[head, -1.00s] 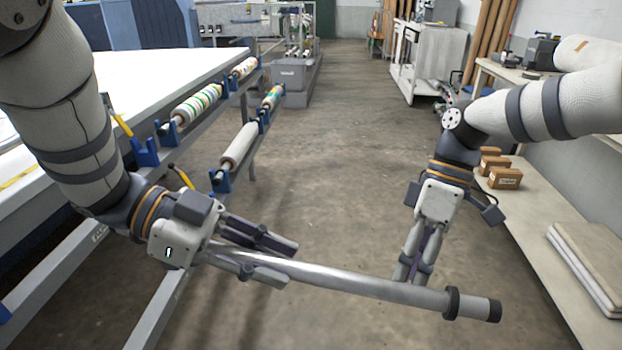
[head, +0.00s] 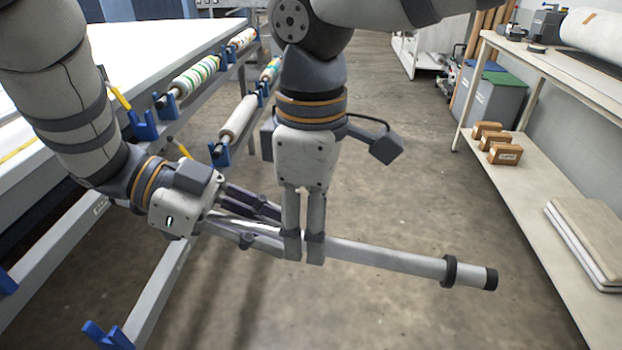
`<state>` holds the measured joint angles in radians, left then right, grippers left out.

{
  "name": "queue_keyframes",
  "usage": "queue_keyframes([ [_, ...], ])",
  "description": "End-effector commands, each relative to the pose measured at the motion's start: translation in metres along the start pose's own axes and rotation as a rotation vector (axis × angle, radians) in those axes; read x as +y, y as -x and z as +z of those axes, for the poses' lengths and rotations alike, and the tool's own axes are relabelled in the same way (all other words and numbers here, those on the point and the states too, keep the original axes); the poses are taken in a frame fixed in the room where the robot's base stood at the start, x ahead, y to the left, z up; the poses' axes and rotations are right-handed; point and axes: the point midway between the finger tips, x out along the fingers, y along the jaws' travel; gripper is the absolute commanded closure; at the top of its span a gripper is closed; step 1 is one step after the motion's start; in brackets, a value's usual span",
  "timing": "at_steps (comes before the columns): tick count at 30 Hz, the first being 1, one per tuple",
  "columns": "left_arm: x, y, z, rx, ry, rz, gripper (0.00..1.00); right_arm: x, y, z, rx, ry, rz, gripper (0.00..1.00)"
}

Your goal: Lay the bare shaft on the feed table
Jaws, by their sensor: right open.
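The bare shaft (head: 385,258) is a long grey metal bar with a dark collar and dark end cap at its right end. It hangs in the air over the floor, sloping slightly down to the right. My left gripper (head: 262,222) is shut on its left part, fingers on either side. My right gripper (head: 304,250) is open, pointing down, its fingertips at the shaft just right of the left gripper. They hide a short piece of the shaft; I cannot tell whether they touch it. The white-topped table (head: 135,62), seemingly the feed table, is at the upper left.
Patterned rollers (head: 196,76) and a plain roller (head: 238,118) lie in blue brackets along the table's side. At right a bench's lower shelf (head: 530,240) holds small brown boxes (head: 503,154) and stacked boards (head: 585,240). The floor between is clear.

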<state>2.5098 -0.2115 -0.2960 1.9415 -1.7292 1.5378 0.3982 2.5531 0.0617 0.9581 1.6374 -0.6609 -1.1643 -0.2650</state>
Motion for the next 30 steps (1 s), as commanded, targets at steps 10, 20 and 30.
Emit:
queue_keyframes([
  [10,0.0,0.0,-0.001,0.001,-0.002,-0.001,1.0,0.0,-0.019,0.0,0.002,0.0,0.001,0.57],
  [20,0.001,0.0,-0.001,0.002,-0.001,0.002,1.0,0.001,-0.019,0.0,0.001,-0.001,0.003,1.0],
  [30,0.001,0.0,-0.001,0.002,-0.002,0.003,0.5,0.001,-0.019,0.0,0.003,0.001,0.003,1.0],
])
